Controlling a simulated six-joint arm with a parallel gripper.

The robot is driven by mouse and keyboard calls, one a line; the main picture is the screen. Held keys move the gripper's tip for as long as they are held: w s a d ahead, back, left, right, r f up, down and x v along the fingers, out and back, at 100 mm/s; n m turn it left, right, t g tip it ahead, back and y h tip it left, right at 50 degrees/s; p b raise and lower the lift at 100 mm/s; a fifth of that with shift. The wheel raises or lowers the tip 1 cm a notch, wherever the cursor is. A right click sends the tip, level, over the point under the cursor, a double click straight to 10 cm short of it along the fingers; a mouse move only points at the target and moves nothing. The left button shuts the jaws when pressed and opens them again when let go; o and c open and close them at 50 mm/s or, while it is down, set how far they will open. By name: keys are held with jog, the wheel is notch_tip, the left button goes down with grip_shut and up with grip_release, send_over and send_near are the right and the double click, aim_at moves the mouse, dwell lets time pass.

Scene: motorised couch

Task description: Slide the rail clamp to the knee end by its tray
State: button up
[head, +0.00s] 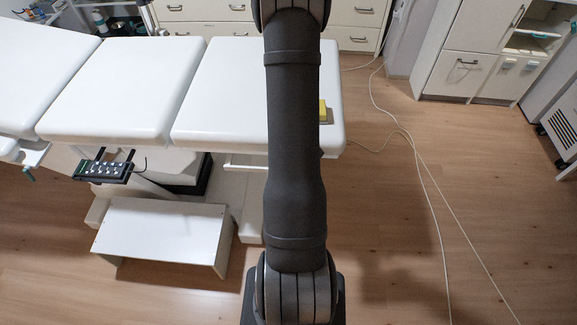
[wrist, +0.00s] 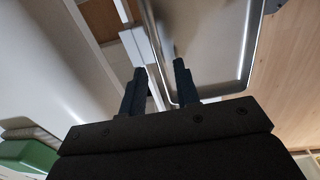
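In the wrist view, a grey metal tray (wrist: 212,38) with a bright raised rim fills the upper middle. My gripper (wrist: 160,68) has its two dark fingers apart. The near left rim of the tray runs in the picture between the fingertips; I cannot tell whether either finger touches it. A pale block and bar (wrist: 134,46) show just left of the tray; I cannot tell whether they are the rail clamp. In the head view, my arm covers the middle, and neither the tray nor my gripper shows there. A pale side rail (head: 244,167) shows under the couch's right section.
The white padded couch (head: 222,95) spans the left and centre. A yellow object (head: 323,110) lies near its right end. A button handset (head: 105,171) hangs at its side above a white step (head: 160,228). Cables (head: 418,165) cross the open wooden floor at right.

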jog(key=shift+f, duration=0.5)
grip_shut()
jog(key=a, duration=2)
jog(key=shift+a, duration=0.35)
dwell(3.0)
grip_release()
